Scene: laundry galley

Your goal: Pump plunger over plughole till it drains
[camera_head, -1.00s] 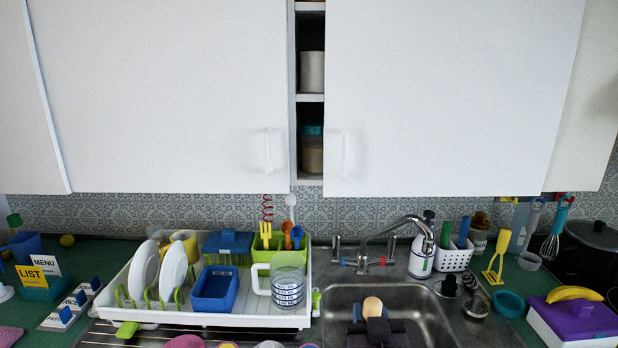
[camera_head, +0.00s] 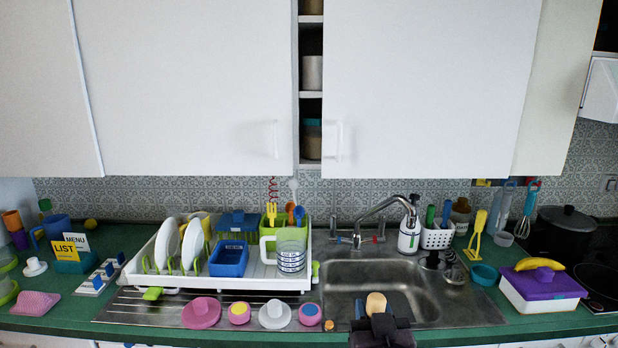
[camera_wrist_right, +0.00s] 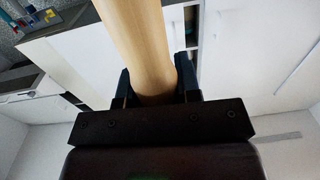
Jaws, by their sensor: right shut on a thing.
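My right gripper (camera_head: 377,316) is at the bottom of the head view, by the front edge of the sink. It is shut on a pale wooden handle (camera_head: 376,302), whose rounded end sticks up above the fingers. In the right wrist view the handle (camera_wrist_right: 140,45) runs between the two dark fingers (camera_wrist_right: 158,88). The plunger's cup shows in neither view. The steel sink (camera_head: 375,272) lies beyond the gripper. I cannot make out the plughole or any water. My left gripper is not in view.
A tap (camera_head: 385,208) arches over the sink's back. Left stands a full dish rack (camera_head: 130,272), with pink and grey round things (camera_head: 201,312) before it. Right are dark round items (camera_head: 432,260), a teal bowl (camera_head: 484,275) and a purple-lidded box (camera_head: 540,284). White cupboards hang above.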

